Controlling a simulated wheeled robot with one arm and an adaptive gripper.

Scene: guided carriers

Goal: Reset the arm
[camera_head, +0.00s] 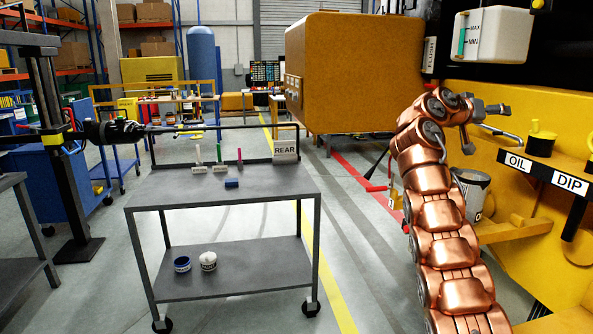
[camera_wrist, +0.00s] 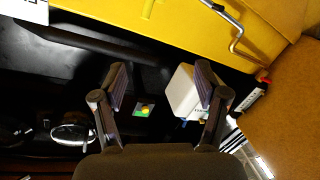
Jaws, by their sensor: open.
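My copper segmented arm (camera_head: 438,220) rises at the right of the head view and bends over at its top. My gripper (camera_head: 490,117) is beside the yellow machine, below and near the white MAX/MIN tank (camera_head: 492,36). In the wrist view my gripper (camera_wrist: 163,80) has its two dark fingers spread apart, with nothing held between them. The white tank (camera_wrist: 183,93) shows behind the right finger, which hides part of it. It cannot be told from these views how far the fingers are from the tank.
The yellow machine (camera_head: 515,185) stands close on the right, with an OIL DIP label (camera_head: 545,172) and a bent metal handle (camera_wrist: 236,38). A grey cart (camera_head: 235,185) with small items stands left. A large orange-brown box (camera_head: 345,75) is behind. Open floor lies between cart and arm.

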